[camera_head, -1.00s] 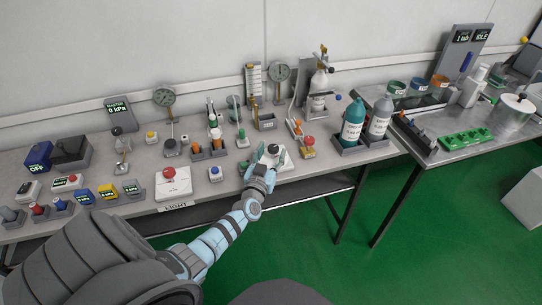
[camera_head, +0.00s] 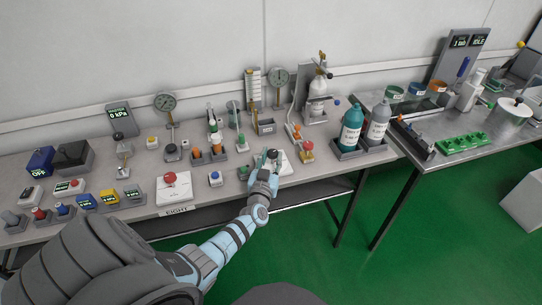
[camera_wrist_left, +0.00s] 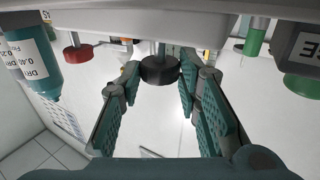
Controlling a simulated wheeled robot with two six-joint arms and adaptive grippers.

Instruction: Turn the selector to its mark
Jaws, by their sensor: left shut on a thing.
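The selector is a white box (camera_head: 287,167) with a dark round knob (camera_head: 272,154) on top, near the front edge of the bench. My left gripper (camera_head: 265,172) is at the knob, coming from the front. In the left wrist view the black knob (camera_wrist_left: 160,70) sits between the far ends of the two teal-padded fingers, and the gripper is shut on it. The gripper hides part of the box. The mark and the knob's pointer cannot be made out. My right gripper is not in view.
A white box with a red button (camera_head: 169,179) and a small blue-button box (camera_head: 215,178) stand to the left. A red-topped yellow device (camera_head: 307,152) is close on the right. Teal (camera_head: 351,127) and white (camera_head: 379,120) bottles stand farther right. The space in front of the bench is free.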

